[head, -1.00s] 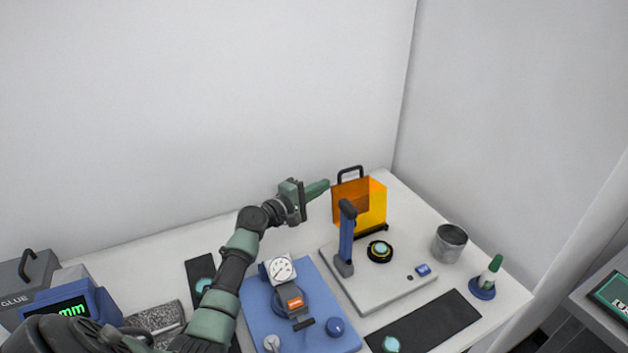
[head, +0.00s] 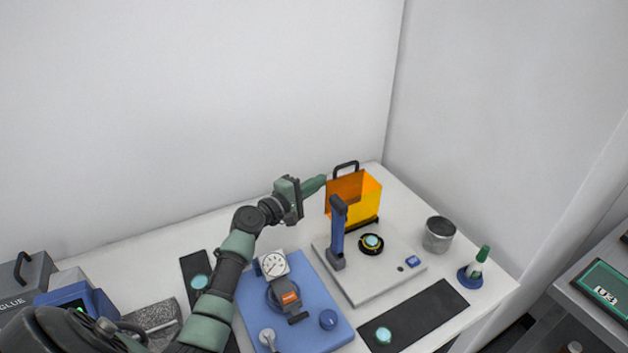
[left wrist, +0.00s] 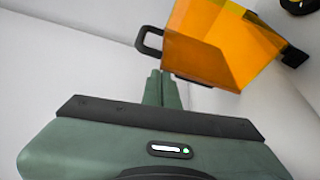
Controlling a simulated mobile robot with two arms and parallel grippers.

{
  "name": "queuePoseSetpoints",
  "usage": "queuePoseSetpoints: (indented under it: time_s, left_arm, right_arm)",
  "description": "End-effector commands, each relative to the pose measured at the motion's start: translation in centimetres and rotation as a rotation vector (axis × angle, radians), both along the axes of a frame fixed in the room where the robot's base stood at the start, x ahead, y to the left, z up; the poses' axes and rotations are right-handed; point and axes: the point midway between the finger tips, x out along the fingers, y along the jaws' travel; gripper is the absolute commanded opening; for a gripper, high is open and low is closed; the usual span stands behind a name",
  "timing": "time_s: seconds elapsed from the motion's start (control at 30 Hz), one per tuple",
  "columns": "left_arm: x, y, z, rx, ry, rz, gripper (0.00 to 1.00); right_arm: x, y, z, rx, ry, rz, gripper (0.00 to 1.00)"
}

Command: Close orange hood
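The orange see-through hood (head: 362,195) stands raised at the back of a pale instrument base (head: 372,286), with a dark handle (head: 346,166) on its upper edge. The hood also fills the upper right of the left wrist view (left wrist: 222,45), with its handle (left wrist: 150,40) just beyond my fingertips. My left gripper (head: 322,181) is at the hood's left side. Its fingers (left wrist: 165,84) are together with nothing seen between them. I cannot tell whether they touch the hood. My right gripper is in neither view.
A blue post (head: 338,232) rises from the base, beside a dark ring holding a teal disc (head: 371,242). Walls close off the back.

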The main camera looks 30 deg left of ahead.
Motion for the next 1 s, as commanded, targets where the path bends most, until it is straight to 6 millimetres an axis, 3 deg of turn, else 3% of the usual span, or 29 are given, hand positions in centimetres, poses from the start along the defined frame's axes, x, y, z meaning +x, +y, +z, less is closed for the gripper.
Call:
queuePoseSetpoints:
  time_s: [0.4, 0.7, 1.0]
  left_arm:
    - [-2.7, -4.6, 1.7, 0.236, -0.138, -0.005, 0.00]
    - [-4.0, -7.0, 2.3, 0.235, -0.136, -0.004, 0.00]
    - [-4.6, -8.0, 2.3, 0.234, -0.137, -0.003, 0.00]
  right_arm:
    - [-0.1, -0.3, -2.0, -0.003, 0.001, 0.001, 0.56]
    - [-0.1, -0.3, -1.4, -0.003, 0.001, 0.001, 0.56]
    - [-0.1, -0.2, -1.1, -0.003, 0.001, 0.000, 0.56]
